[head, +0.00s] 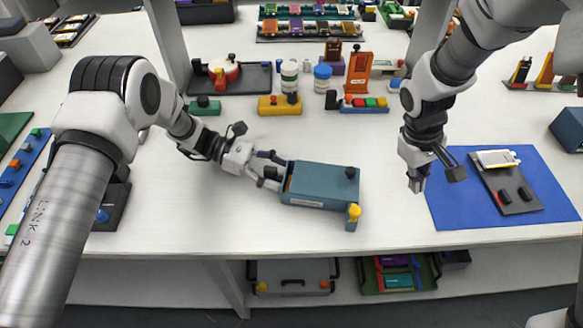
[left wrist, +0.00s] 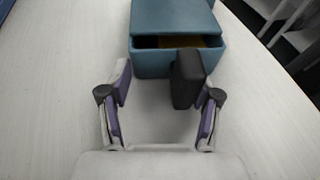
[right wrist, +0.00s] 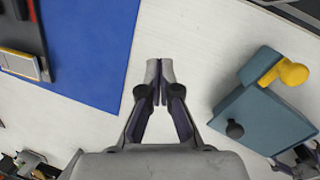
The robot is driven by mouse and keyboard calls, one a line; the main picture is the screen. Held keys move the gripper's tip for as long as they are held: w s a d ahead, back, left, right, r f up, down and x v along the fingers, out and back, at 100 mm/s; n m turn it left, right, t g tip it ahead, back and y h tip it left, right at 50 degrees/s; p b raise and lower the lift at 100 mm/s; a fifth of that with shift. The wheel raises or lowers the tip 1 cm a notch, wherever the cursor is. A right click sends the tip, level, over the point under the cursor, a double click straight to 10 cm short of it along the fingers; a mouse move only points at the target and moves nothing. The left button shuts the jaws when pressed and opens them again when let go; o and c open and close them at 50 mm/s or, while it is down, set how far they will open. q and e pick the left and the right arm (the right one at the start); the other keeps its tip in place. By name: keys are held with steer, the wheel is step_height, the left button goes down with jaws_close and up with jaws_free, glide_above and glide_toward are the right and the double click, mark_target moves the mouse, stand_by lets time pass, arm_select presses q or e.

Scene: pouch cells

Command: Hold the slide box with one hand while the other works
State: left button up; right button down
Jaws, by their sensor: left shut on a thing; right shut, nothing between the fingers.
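The slide box (head: 322,186) is a teal box on the white table, with a dark knob on top and a yellow knob (head: 354,212) at its right end. My left gripper (head: 277,174) is at its left end, shut on the slide box by a dark grip block (left wrist: 188,80). In the left wrist view the box end (left wrist: 165,62) has a dark slot with something yellowish inside. My right gripper (head: 416,183) is shut and empty above the table, between the box and the blue mat. In the right wrist view its fingertips (right wrist: 160,70) are together, apart from the box (right wrist: 262,115).
A blue mat (head: 445,206) at the right carries a dark plate (head: 520,207) with a pale pouch cell (head: 497,158) and black blocks. Fixtures, jars and colored blocks line the back. The table in front of the box is clear to its edge.

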mark_target(337, 168)
steer(key=w+a+r+m+t+y, duration=0.15)
steer(key=w+a+r+m, duration=0.25)
steer(key=w+a+r, duration=0.5)
steer(key=shift+y, duration=0.45)
steer(key=f, duration=0.3)
steer(key=s+f, duration=0.1)
steer(key=f, duration=0.6)
steer(key=shift+s+a+f, duration=0.2)
steer(key=shift+s+f, duration=0.05)
steer(key=shift+a, duration=0.25)
steer(key=shift+w+a, duration=0.15)
steer(key=shift+a, duration=2.25)
steer(key=shift+r, duration=0.1)
steer(key=r, duration=0.3)
steer(key=d+r, duration=0.1)
steer(key=r, duration=0.2)
steer(key=shift+d, duration=0.2)
